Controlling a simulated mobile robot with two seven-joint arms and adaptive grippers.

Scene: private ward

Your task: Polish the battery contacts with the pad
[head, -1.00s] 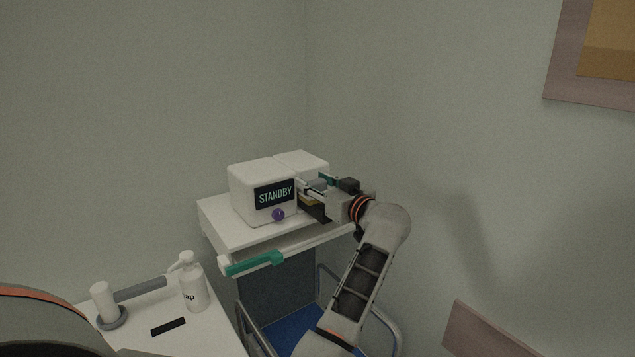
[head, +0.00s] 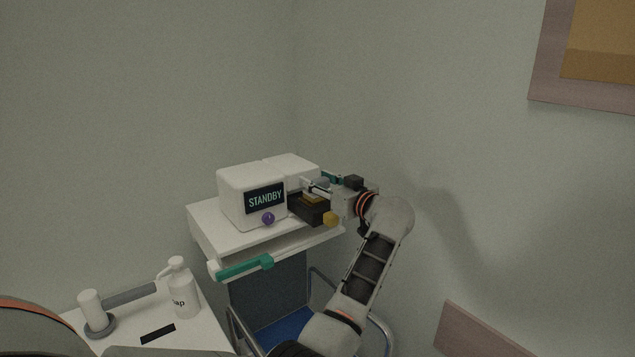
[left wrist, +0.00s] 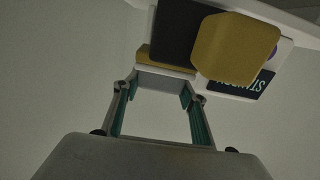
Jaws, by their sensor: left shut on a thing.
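A black battery block (head: 311,209) sits at the right side of the white device with the STANDBY screen (head: 265,198). A yellow contact strip (head: 314,198) lies on its top and a yellow knob (head: 330,219) is on its near end. The block (left wrist: 178,28), strip (left wrist: 160,57) and knob (left wrist: 236,48) also show in the left wrist view. My left gripper (head: 318,185) is shut on a small grey pad (left wrist: 165,82). The pad is close to the strip; I cannot tell if they touch. My right gripper is not in view.
The device stands on a white cart top (head: 210,226) with a green handle (head: 243,267). A side surface (head: 195,335) at lower left holds a soap pump bottle (head: 183,290) and a white cylinder (head: 94,310). A purple ball-shaped knob (head: 268,219) is on the device front. Walls close in behind.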

